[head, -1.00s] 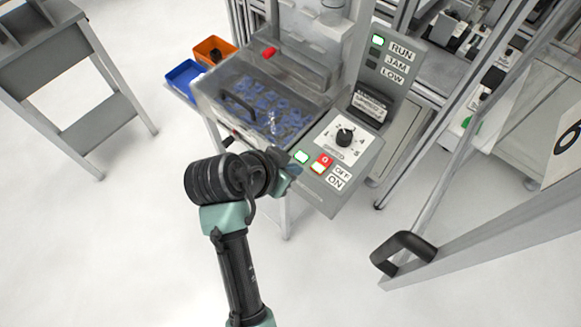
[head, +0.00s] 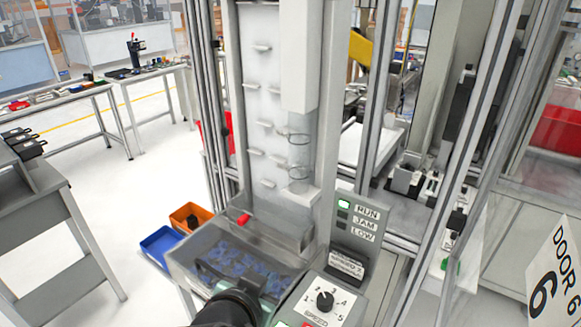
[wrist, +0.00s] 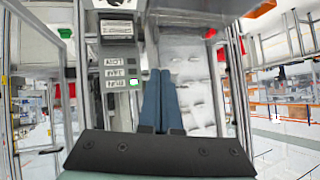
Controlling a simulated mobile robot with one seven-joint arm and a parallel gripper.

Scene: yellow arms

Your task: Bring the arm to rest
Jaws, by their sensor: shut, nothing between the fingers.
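My gripper (wrist: 160,75) shows in the wrist view with its two blue fingers together and nothing between them. It points towards the feeder machine, whose label panel (wrist: 120,72) appears upside down. In the head view only a dark part of my arm (head: 232,304) shows at the bottom edge, in front of the machine's clear-lidded hopper (head: 205,250). The gripper itself is out of the head view. The green RUN light (head: 344,204) is lit.
The speed dial (head: 324,301) is on the machine's front panel. A blue bin (head: 160,244) and an orange bin (head: 187,216) sit left of the hopper. A grey table (head: 35,235) stands at left, with open floor between. A door panel marked 6 (head: 553,275) is at right.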

